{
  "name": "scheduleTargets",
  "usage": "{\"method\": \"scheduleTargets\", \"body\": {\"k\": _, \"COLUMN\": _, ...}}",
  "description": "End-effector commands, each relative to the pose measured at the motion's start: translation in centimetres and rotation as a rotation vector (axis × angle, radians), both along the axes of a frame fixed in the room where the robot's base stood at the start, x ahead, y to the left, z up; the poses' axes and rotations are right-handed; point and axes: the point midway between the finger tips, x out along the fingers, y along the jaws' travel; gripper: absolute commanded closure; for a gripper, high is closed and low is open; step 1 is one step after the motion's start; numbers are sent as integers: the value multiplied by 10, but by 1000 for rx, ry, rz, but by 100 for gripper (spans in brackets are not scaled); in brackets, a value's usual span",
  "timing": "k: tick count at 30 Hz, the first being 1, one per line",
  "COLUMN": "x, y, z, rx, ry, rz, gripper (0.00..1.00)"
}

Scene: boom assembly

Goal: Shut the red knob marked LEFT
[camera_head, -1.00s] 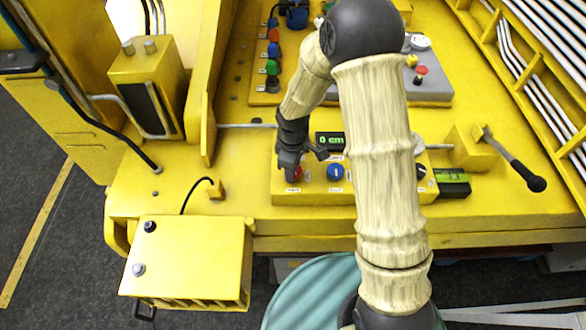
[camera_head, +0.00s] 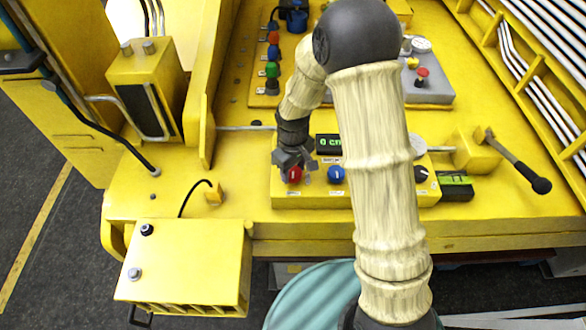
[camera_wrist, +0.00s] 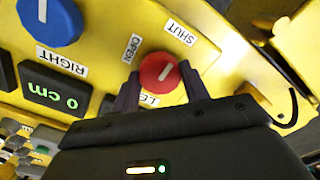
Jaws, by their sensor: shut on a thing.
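The red knob (camera_wrist: 159,71) sits on the yellow control panel, beside a label partly hidden by my gripper that begins "LE". Its white pointer line is slanted, between the OPEN (camera_wrist: 132,47) and SHUT (camera_wrist: 181,32) labels, and aims nearer to SHUT. My gripper (camera_wrist: 160,84) has its two dark fingers closed on either side of the red knob. In the head view the red knob (camera_head: 294,174) shows just below my gripper (camera_head: 293,163), at the left end of the panel.
A blue knob (camera_head: 336,174) marked RIGHT is beside the red one. A display (camera_head: 328,144) reading 0 cm is above them. A black knob (camera_head: 421,173) and a black-handled lever (camera_head: 515,165) are farther right. A yellow box (camera_head: 185,265) stands at lower left.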

Motion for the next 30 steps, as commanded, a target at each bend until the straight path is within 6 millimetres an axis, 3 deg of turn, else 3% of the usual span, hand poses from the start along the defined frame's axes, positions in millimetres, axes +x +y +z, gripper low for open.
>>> {"method": "scheduleTargets", "body": {"k": 5, "x": 2, "y": 1, "z": 2, "rx": 3, "ry": -7, "rz": -2, "gripper": 78}}
{"method": "scheduleTargets", "body": {"k": 6, "x": 2, "y": 1, "z": 2, "rx": 3, "ry": -7, "rz": -2, "gripper": 47}}
{"method": "scheduleTargets", "body": {"k": 9, "x": 1, "y": 1, "z": 1, "rx": 2, "ry": -5, "rz": -1, "gripper": 33}}
{"method": "scheduleTargets", "body": {"k": 20, "x": 1, "y": 0, "z": 4, "rx": 1, "ry": -3, "rz": 0, "gripper": 33}}
{"method": "scheduleTargets", "body": {"k": 26, "x": 1, "y": 0, "z": 25, "rx": 2, "ry": -5, "rz": 0, "gripper": 33}}
{"method": "scheduleTargets", "body": {"k": 30, "x": 2, "y": 0, "z": 51, "rx": 3, "ry": -8, "rz": -1, "gripper": 33}}
